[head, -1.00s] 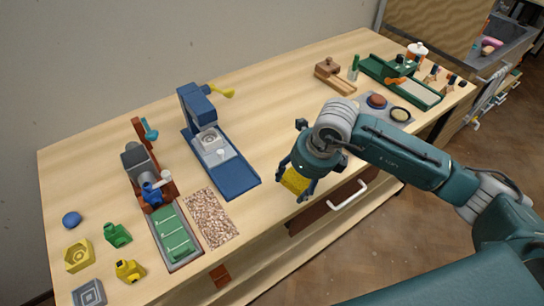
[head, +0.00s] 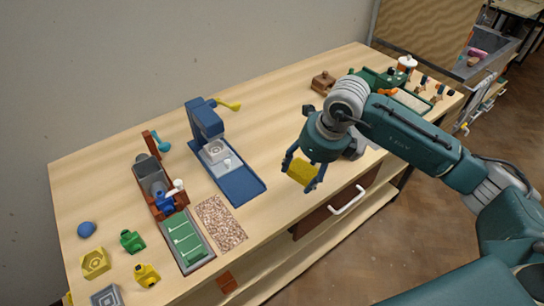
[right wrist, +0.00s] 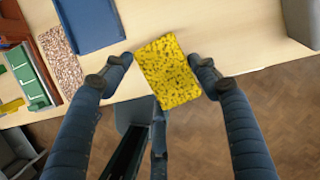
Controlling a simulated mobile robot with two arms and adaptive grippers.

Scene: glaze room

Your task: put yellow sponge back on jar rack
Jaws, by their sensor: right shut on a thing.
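The yellow sponge (head: 302,173) is a speckled block held between the fingers of my right gripper (head: 304,176). In the right wrist view the sponge (right wrist: 168,72) sits between both fingertips (right wrist: 166,72), tilted, with a fingertip at each side. It is in the air near the front edge of the table, above the drawer. A green tray unit (head: 374,76) with small items stands at the back right, partly hidden by my right arm. I cannot tell for sure which thing is the jar rack. My left gripper is not in view.
A blue machine (head: 240,186) stands left of the gripper on the wooden table (head: 262,110). A speckled mat (head: 220,222), a green-topped tray (head: 186,240) and several small coloured pieces are further left. A brown wooden block (head: 322,82) is at the back. The table's middle is clear.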

